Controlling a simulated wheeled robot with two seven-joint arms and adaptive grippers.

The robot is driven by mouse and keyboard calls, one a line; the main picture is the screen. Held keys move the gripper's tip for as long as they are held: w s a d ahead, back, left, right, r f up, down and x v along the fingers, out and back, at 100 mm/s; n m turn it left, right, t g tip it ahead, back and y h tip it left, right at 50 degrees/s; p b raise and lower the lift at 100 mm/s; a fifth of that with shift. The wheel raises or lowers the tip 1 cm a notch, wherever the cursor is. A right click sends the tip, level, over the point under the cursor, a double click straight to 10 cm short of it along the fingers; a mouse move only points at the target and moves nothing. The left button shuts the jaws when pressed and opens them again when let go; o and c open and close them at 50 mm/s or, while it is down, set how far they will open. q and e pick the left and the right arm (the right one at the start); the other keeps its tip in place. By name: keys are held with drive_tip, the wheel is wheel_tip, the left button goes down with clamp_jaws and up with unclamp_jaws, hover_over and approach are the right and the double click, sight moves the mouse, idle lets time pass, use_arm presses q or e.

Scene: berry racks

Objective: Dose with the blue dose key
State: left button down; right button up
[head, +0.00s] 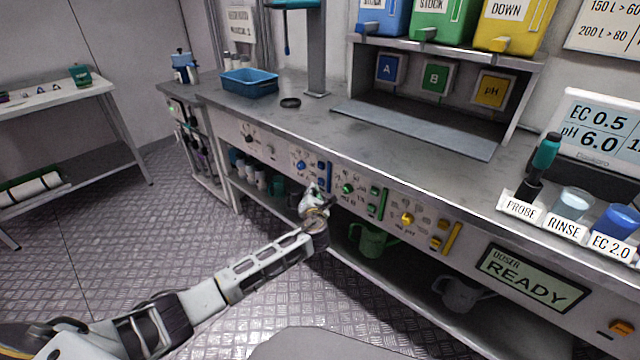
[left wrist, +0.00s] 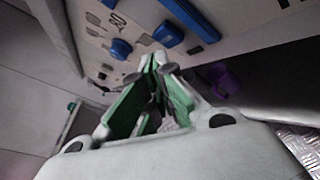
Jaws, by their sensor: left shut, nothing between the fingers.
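The doser panel on the bench front has a blue group: a round blue knob (head: 301,166), a small blue key beside a long blue bar (head: 328,174). In the left wrist view the blue knob (left wrist: 120,48), the blue key (left wrist: 168,34) and the blue bar (left wrist: 190,17) lie beyond the fingertips. My left gripper (head: 319,190) is in front of the panel, just below the blue group, its fingers shut and empty. It also shows in the left wrist view (left wrist: 154,60), apart from the key as far as I can tell. My right gripper is not in view.
Green (head: 384,203) and yellow (head: 452,239) bars sit further right on the panel. The doser display (head: 530,279) reads READY. A shelf below holds a green watering can (head: 370,240) and a grey one (head: 461,292). A blue tray (head: 249,82) stands on the bench. The floor at left is clear.

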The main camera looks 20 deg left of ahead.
use_arm(q)
drive_tip(key=shift+w, duration=0.1)
idle(0.3)
drive_tip(key=shift+w+d+r+p, duration=0.1)
drive_tip(key=shift+w+d+p, duration=0.15)
drive_tip(key=shift+p, duration=0.15)
drive_tip(key=shift+w+d, duration=0.1)
drive_tip(key=shift+w, duration=0.35)
idle(1.2)
drive_tip(key=shift+s+p, duration=0.1)
drive_tip(key=shift+p, duration=0.2)
drive_tip(key=shift+s+a+p, duration=0.35)
drive_tip(key=shift+s+p, duration=0.35)
drive_tip(key=shift+p, duration=0.15)
drive_tip(key=shift+s, duration=0.1)
drive_tip(key=shift+s+a+p, duration=0.3)
drive_tip(key=shift+s+p, duration=0.4)
drive_tip(key=shift+s, duration=0.05)
drive_tip(key=shift+s+a+p, duration=0.35)
drive_tip(key=shift+s+p, duration=0.4)
drive_tip(key=shift+s+a+p, duration=0.3)
drive_tip(key=shift+s+p, duration=0.4)
drive_tip(key=shift+s, duration=0.05)
